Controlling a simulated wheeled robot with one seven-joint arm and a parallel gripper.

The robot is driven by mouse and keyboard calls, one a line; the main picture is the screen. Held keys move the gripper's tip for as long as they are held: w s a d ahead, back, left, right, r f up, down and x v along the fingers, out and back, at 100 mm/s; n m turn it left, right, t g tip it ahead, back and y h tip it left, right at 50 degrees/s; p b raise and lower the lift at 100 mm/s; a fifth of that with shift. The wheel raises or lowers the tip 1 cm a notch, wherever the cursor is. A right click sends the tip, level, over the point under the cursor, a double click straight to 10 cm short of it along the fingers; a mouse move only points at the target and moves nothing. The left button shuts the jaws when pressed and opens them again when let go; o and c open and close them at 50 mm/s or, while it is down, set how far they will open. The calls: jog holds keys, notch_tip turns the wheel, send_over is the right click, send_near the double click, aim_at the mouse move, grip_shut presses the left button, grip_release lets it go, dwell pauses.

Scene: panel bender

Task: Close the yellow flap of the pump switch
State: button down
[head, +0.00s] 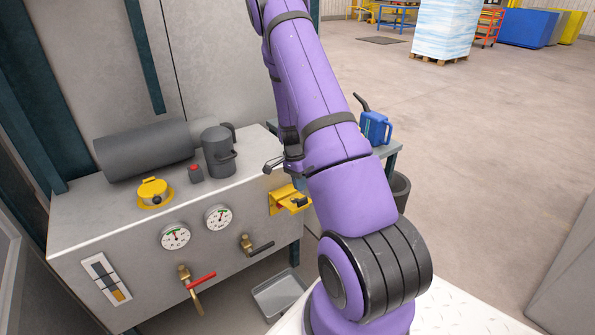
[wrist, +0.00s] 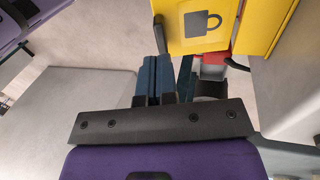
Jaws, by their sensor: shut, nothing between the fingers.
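The yellow flap (head: 286,207) of the pump switch is on the right end of the grey cabinet's front. It stands out from the panel, with a bit of red and a black part showing at it. In the wrist view a yellow plate (wrist: 250,32) with a dark padlock mark fills the top right, with a red part (wrist: 215,58) just below it. My gripper (head: 271,166) is above the switch in the head view, apart from the flap as far as I can tell. Its fingers (wrist: 152,68) are together and empty, left of the yellow plate in the wrist view.
The grey cabinet (head: 90,222) carries a dark cylinder motor (head: 145,150), a grey can (head: 218,152), a yellow cap (head: 154,191) and a red button (head: 195,170). Gauges and valve handles line its front. A tray (head: 279,295) lies below. Open floor is at right.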

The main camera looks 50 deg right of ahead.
aim_at(304, 201)
jog(key=shift+x, duration=1.7)
jog(key=shift+f, duration=0.1)
jog(key=shift+s+a+f+t+h, duration=0.1)
jog(key=shift+s+f+t+h, duration=0.1)
jog(key=shift+s+f+t, duration=0.5)
jog(key=shift+s+a+f+t+h, duration=0.15)
jog(key=shift+f+t, duration=0.3)
jog(key=shift+t, duration=0.45)
jog(key=w+d+f+t+h, duration=0.1)
jog(key=w+f+t+h, duration=0.2)
jog(key=f+t, duration=0.8)
notch_tip(304, 201, down, 4)
jog(key=shift+w+t, duration=0.3)
jog(key=shift+w, duration=0.65)
jog(key=shift+w+d, duration=0.15)
